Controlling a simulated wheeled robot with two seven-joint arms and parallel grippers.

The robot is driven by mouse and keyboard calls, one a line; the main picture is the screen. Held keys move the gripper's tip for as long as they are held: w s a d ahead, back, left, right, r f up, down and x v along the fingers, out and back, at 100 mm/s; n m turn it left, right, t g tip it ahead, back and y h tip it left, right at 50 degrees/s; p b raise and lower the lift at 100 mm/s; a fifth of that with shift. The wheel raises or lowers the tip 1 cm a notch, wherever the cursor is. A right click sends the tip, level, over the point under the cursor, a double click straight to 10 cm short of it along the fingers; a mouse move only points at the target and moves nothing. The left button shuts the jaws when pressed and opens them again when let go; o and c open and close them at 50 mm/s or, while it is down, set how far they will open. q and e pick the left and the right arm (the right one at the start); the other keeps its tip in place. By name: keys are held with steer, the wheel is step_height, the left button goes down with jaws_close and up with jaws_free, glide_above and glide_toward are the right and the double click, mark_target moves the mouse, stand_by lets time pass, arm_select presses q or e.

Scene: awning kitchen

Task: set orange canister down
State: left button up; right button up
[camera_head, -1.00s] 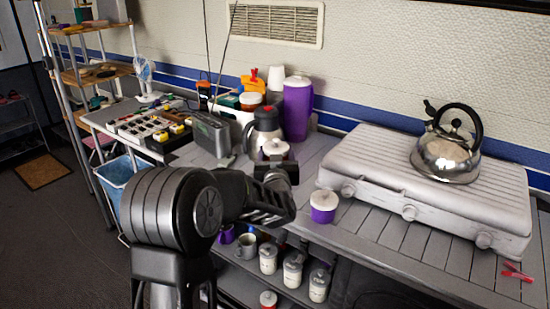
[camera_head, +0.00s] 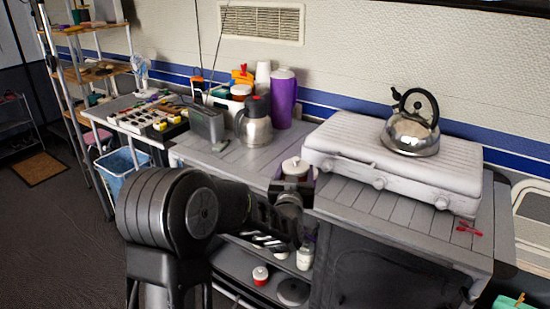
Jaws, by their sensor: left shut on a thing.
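My left gripper (camera_head: 290,190) is shut on a canister whose white lid (camera_head: 295,167) shows just beyond the jaws. The gripper hides most of its body, so I cannot make out orange on it. Some purple shows beside the lid; I cannot tell whether this is the held canister or one behind it. The lid appears over the grey counter (camera_head: 350,199), just left of the stove's front corner. Whether the canister touches the counter is hidden. My right gripper is out of view.
A white stove (camera_head: 395,165) with a steel kettle (camera_head: 411,132) stands to the right. Counter between radio and gripper is clear.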

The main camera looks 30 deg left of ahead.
arm_select(q)
steer(key=s+d+f+m+h+p, duration=0.1)
steer(key=d+f+h, duration=0.1)
steer(key=d, duration=0.4)
steer(key=s+d+f+m+t+h+p, duration=0.1)
steer(key=d+f+m+h+p, duration=0.1)
steer(key=d, duration=0.5)
steer(key=s+d+f+m+h+p, duration=0.2)
steer(key=d+h, duration=0.1)
steer(key=d, duration=0.3)
steer(key=shift+d+f+t+h, duration=0.15)
steer(key=shift+t+h, duration=0.15)
steer(key=shift+s, duration=0.1)
